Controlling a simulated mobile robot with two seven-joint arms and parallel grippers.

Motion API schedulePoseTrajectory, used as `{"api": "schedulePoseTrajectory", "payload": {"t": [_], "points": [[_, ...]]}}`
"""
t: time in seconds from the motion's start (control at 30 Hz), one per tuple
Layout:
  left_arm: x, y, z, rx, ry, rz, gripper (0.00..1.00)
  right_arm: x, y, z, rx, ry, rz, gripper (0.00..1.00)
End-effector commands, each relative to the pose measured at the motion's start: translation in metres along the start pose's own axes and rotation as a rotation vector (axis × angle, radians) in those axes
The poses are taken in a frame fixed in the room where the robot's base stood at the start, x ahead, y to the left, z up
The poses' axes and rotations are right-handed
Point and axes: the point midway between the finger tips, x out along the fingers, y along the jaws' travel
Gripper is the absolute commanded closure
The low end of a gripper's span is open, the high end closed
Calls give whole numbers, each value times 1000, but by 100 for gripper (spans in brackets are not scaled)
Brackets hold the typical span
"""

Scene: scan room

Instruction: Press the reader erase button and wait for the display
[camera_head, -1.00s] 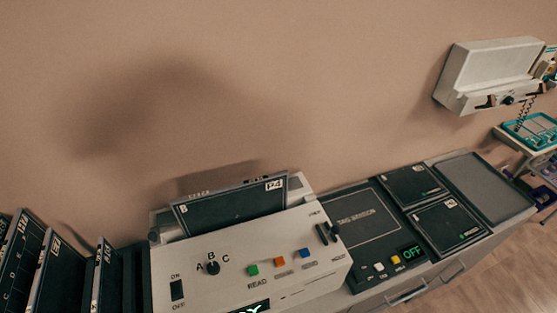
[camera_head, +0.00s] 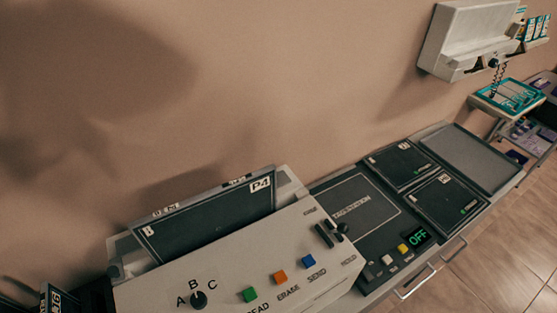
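The reader (camera_head: 225,266) is a white sloped console at the lower middle of the head view. Its orange ERASE button (camera_head: 279,277) sits between a green READ button (camera_head: 250,295) and a blue SEND button (camera_head: 308,261). A dark cassette marked P4 (camera_head: 215,220) stands in the slot behind the panel. A black A-B-C knob (camera_head: 199,300) is left of the buttons. The reader's own display is cut off below the picture. Neither of my grippers is in view.
Right of the reader is a dark tag station (camera_head: 355,206) with small buttons and a green OFF display (camera_head: 418,236). Two dark cassettes (camera_head: 402,165) and an empty grey tray (camera_head: 470,158) lie beyond. A white wall unit (camera_head: 465,38) hangs at upper right.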

Motion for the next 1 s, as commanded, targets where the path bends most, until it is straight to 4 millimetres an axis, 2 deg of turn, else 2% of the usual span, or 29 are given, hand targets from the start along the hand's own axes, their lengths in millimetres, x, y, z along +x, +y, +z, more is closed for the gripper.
{"api": "schedulePoseTrajectory", "payload": {"t": [0.07,0.63,1.0], "points": [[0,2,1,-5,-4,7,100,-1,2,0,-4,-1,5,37],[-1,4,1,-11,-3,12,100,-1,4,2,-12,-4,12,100],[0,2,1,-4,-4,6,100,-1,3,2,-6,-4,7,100]]}}
